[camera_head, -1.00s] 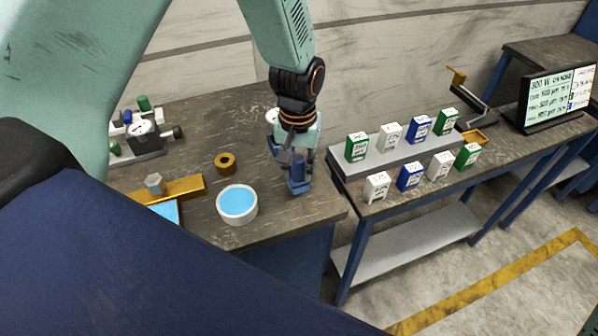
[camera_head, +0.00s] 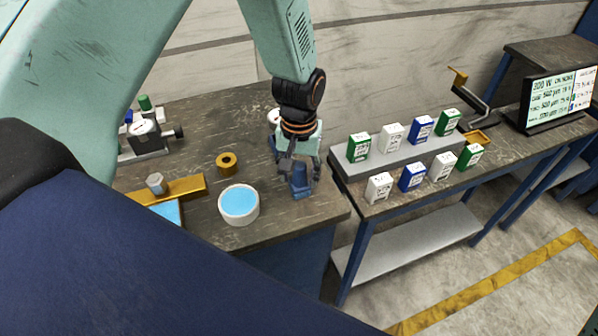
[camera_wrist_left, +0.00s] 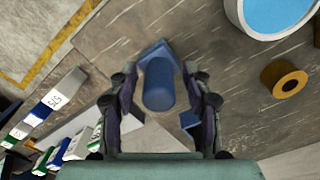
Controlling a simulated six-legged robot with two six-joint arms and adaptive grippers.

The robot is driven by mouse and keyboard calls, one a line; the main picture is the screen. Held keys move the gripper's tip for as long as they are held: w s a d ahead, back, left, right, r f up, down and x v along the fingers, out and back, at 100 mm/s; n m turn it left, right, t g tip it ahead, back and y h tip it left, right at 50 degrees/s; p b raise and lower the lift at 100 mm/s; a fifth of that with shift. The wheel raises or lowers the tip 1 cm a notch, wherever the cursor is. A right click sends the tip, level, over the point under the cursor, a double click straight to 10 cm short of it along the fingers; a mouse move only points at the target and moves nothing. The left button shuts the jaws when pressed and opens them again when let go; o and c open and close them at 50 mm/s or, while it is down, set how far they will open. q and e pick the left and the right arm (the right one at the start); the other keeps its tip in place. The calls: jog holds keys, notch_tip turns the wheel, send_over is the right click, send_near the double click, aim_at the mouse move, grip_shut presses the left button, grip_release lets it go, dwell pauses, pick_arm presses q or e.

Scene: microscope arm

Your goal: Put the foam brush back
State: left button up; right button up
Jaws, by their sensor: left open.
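A blue upright cylinder on a square blue base (camera_head: 300,183), which I take to be the foam brush in its holder, stands near the right front corner of the dark bench. In the left wrist view the blue piece (camera_wrist_left: 158,85) sits between the fingers, seen from above. My left gripper (camera_head: 300,168) comes down over it with fingers spread on both sides, open, with gaps visible. I cannot tell where brush ends and holder begins. My right gripper is not in view.
A white dish of blue liquid (camera_head: 239,205) and a brass ring (camera_head: 227,163) stand left of the gripper. A brass bar (camera_head: 180,190) lies further left. Several small boxes stand on the right bench (camera_head: 352,198), across a narrow gap. Another blue part (camera_wrist_left: 190,120) is close behind the gripper.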

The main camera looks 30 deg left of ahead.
pick_arm(q)
notch_tip(320, 180, up, 12)
jog(key=shift+d+r, duration=0.15)
dwell(0.3)
dwell(0.4)
